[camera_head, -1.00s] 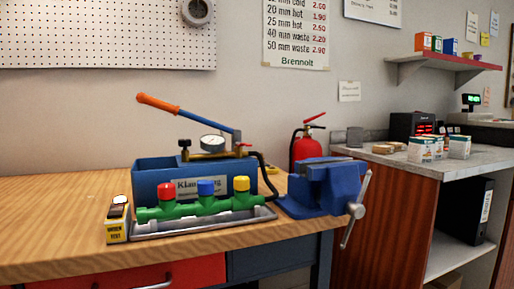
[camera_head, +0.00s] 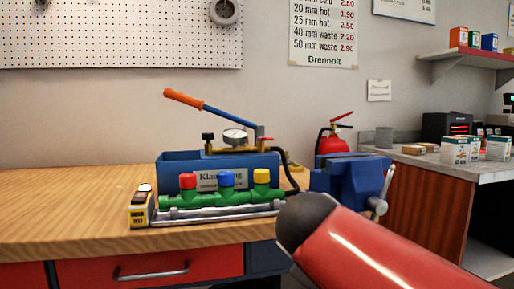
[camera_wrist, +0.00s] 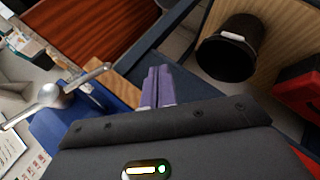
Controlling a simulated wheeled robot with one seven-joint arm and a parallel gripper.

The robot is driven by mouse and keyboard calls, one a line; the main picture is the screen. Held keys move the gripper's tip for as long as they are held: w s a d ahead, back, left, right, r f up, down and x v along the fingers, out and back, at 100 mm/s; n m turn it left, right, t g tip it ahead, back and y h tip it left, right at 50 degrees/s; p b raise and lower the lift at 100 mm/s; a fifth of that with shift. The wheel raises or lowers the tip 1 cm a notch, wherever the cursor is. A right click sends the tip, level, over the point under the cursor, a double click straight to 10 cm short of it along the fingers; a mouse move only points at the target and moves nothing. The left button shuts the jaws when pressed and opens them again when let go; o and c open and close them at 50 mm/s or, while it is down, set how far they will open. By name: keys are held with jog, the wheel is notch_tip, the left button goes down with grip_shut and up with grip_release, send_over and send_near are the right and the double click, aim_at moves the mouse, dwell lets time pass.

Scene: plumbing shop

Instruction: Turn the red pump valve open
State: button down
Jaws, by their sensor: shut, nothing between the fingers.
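The pump is a blue tank (camera_head: 165,172) on the wooden bench in the head view, with an orange-gripped lever (camera_head: 184,98) and a round gauge (camera_head: 235,136). A small red part, seemingly the red pump valve (camera_head: 268,140), sits at the right end of the brass fitting on top; its exact position is too small to tell. In the wrist view, my gripper (camera_wrist: 158,70) has its two purple fingers together, with nothing between them. It is near the vise and bench edge, away from the pump. The pump does not show in the wrist view.
A green pipe piece (camera_head: 208,200) with red, blue and yellow caps lies before the tank. A blue vise (camera_head: 345,178) stands right of the pump; its silver handle (camera_wrist: 48,95) shows in the wrist view. A black bin (camera_wrist: 228,55) stands below. The left bench top is clear.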

jog(key=w+a+r+n+t+h+b, duration=0.1)
jog(key=w+a+r+n+t, duration=0.25)
jog(key=a+r, duration=0.65)
jog(key=w+a+r+n+t+h+b, duration=0.15)
jog(key=w+a+r+t, duration=0.35)
jog(key=a+r, duration=0.5)
jog(key=p, duration=0.1)
send_near(266, 139)
jog(key=shift+n+g, duration=0.25)
jog(key=shift+n, duration=0.15)
jog(key=w, duration=0.1)
jog(key=w+a, duration=0.1)
jog(key=w, duration=0.1)
jog(key=w+a, duration=0.1)
jog(key=w, duration=0.1)
jog(key=shift+r, duration=0.25)
jog(key=shift+w+d+f, duration=0.1)
jog(key=shift+w+d, duration=0.2)
jog(key=shift+d, duration=0.3)
jog(key=shift+w+d+r, duration=0.1)
jog(key=shift+w+d, duration=0.15)
jog(key=shift+d, duration=0.35)
jog(key=shift+w+d+f, duration=0.1)
jog(key=shift+w+d, duration=0.2)
jog(key=shift+d, duration=0.3)
jog(key=shift+d, duration=0.1)
jog(key=shift+d, duration=0.4)
jog(key=shift+s+a, duration=0.1)
jog(key=shift+a, duration=0.05)
